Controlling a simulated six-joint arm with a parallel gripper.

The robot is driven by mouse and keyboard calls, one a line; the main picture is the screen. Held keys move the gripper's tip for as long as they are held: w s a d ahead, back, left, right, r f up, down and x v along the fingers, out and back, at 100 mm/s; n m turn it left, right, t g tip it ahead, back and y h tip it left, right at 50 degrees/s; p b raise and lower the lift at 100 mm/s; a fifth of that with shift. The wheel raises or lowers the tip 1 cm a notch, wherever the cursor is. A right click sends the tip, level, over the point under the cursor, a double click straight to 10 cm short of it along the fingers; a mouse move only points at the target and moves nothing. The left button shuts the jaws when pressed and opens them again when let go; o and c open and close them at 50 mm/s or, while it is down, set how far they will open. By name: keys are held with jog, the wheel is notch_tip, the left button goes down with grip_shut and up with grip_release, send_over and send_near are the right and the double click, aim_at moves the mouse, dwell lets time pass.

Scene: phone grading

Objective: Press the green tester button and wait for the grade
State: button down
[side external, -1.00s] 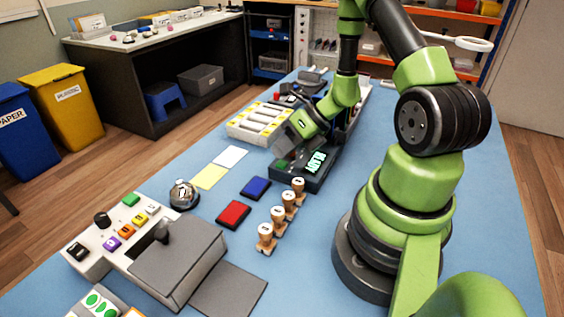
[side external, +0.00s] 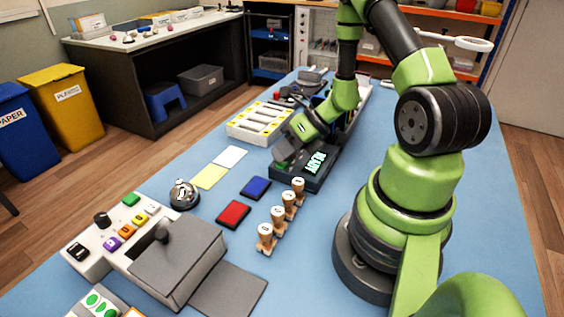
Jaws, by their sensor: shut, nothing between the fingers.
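The dark tester (side external: 312,181) lies on the blue bench top in front of my arm. Its display (side external: 316,163) shows lit green characters too small to read surely. My gripper (side external: 284,157) is shut and empty, tilted down over the left end of the tester, where the green button sits. No phone can be made out clearly at the tester.
A white slotted tray (side external: 255,122) stands close behind the gripper. Stamps (side external: 277,217), red (side external: 233,214) and blue (side external: 255,188) pads and a bell (side external: 184,194) lie nearer the camera. A control panel (side external: 90,240) with a separate green button (side external: 131,199) stands at left.

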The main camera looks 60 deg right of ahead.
jog(key=shift+f, duration=0.2)
jog(key=shift+r, duration=0.9)
jog(key=shift+r, duration=2.55)
